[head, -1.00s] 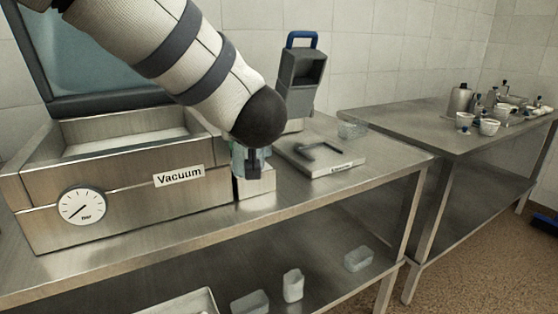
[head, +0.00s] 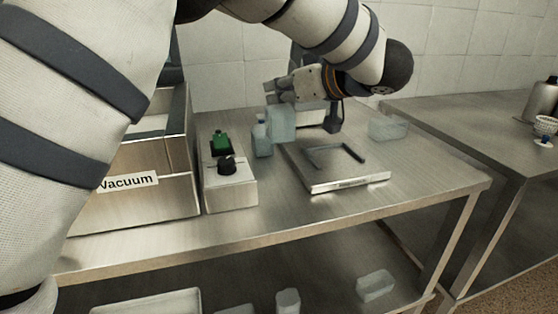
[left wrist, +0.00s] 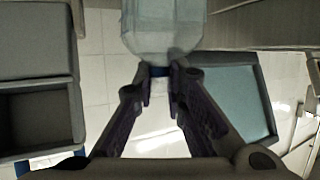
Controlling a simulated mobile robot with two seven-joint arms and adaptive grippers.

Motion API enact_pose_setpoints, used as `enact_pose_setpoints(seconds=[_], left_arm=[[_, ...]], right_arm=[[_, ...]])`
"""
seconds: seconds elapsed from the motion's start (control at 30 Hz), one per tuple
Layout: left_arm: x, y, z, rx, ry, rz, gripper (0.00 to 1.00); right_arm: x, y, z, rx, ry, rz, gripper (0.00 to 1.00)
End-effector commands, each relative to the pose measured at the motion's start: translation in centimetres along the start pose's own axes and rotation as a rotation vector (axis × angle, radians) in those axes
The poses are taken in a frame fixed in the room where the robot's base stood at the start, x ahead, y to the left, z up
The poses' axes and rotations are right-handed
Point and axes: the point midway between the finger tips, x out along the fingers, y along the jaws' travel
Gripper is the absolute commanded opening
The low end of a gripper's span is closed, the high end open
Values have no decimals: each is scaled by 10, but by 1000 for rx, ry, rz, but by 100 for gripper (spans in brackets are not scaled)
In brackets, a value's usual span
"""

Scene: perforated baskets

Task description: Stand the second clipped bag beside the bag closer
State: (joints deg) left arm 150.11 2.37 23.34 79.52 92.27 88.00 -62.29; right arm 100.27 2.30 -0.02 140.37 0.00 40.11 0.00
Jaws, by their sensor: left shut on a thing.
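My left gripper (head: 280,93) reaches across from the right of the head view, shut on a pale translucent bag (head: 281,124). Another clipped bag (head: 262,140) stands upright on the table, just left of the held one. I cannot tell whether the two touch. My right gripper is not in view.
A control box (head: 230,185) with a green part and black knob stands at left beside the vacuum machine (head: 145,205). A flat metal plate (head: 350,183) with a dark frame lies in front, a clear container (head: 388,129) behind right. The table's front strip is clear.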

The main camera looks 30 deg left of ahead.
Motion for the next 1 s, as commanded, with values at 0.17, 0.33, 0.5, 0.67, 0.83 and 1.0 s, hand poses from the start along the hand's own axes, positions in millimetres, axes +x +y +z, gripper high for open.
enact_pose_setpoints(seconds=[0.17,0.33,0.5,0.67,0.83,1.0], left_arm=[[8,0,19,6,2,-2,0],[19,0,52,4,2,0,0],[27,0,73,3,1,0,0],[35,1,94,0,2,1,0],[34,1,93,-2,3,2,0],[36,1,97,-1,1,2,16]], right_arm=[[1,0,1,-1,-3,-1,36],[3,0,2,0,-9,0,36],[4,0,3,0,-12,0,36],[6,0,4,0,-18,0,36],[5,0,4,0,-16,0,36],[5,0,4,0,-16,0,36]])
